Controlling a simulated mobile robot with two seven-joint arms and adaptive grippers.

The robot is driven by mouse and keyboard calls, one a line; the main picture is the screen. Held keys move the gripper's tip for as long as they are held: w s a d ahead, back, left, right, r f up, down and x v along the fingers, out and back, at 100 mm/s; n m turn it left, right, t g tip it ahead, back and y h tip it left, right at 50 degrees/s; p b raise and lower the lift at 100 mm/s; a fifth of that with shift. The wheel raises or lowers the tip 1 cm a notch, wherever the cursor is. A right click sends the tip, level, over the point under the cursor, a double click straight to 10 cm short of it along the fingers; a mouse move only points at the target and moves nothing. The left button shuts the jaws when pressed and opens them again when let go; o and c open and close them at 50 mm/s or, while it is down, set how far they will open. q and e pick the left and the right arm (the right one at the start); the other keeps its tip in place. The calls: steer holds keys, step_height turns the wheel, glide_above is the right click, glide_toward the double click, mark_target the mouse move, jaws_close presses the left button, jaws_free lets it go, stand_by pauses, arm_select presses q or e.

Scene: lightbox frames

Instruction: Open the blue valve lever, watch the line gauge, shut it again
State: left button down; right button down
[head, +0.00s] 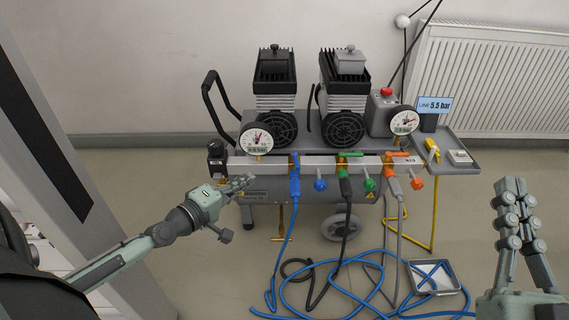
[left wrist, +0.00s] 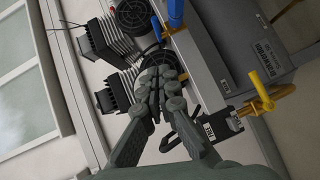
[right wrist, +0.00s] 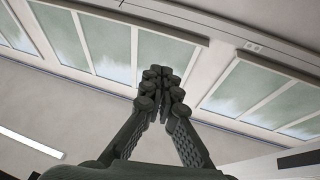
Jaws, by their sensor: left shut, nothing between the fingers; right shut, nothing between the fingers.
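The blue valve lever (head: 294,175) is on the compressor's front manifold (head: 270,164) and points downward; a blue hose hangs below it. A blue part at the top of the left wrist view (left wrist: 175,12) looks like the same lever. The line gauge (head: 404,121) is the right-hand dial; the sign beside it (head: 434,106) reads LINE 5.5 bar. My left gripper (head: 247,181) is shut and empty, left of the blue lever and apart from it. My right gripper (head: 510,184) is shut and empty at the far right, away from the compressor.
Green (head: 352,154) and orange (head: 399,156) levers lie roughly along the manifold to the right. A second gauge (head: 257,139) stands above the manifold's left end. Hoses (head: 330,290) coil on the floor near a grey tray (head: 457,288). A side shelf (head: 462,168) holds small items.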

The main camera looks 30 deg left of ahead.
mark_target(296, 161)
steer(key=shift+f, duration=0.15)
